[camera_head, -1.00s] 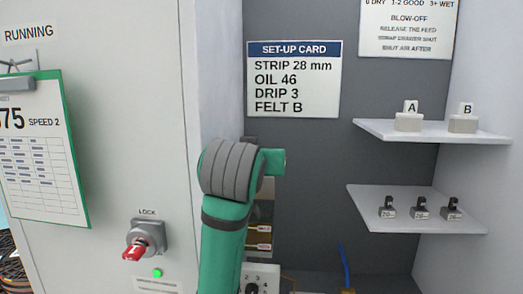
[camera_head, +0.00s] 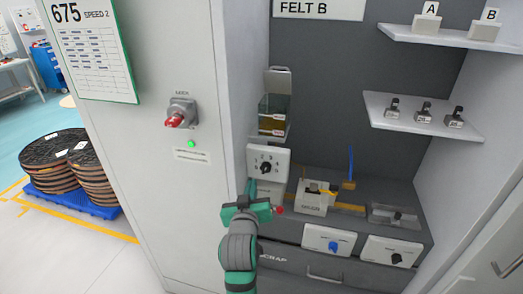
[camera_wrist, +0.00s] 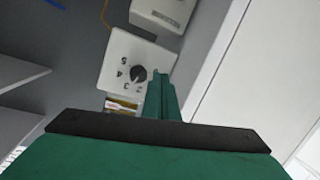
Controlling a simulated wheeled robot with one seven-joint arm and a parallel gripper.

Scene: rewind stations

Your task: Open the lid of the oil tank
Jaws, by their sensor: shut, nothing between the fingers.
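The oil tank (camera_head: 273,112) is a clear box with amber oil and small labels, fixed to the left wall of the recess. A grey plate (camera_head: 278,81) stands above its back edge; I cannot tell if it is the raised lid or a backing. My gripper (camera_head: 251,186) is shut and empty, below the tank and in front of the left part of the numbered dial panel. In the wrist view the shut fingers (camera_wrist: 160,93) point towards the dial panel, and a labelled part of the tank (camera_wrist: 122,104) shows just left of them. Nothing is touching the tank.
The numbered dial panel (camera_head: 267,163) is right below the tank. A white unit (camera_head: 315,198) and a blue-handled stick (camera_head: 350,168) stand to the right. Shelves (camera_head: 424,117) hold small blocks on the right. A cabinet with a red key lock (camera_head: 179,114) borders the left.

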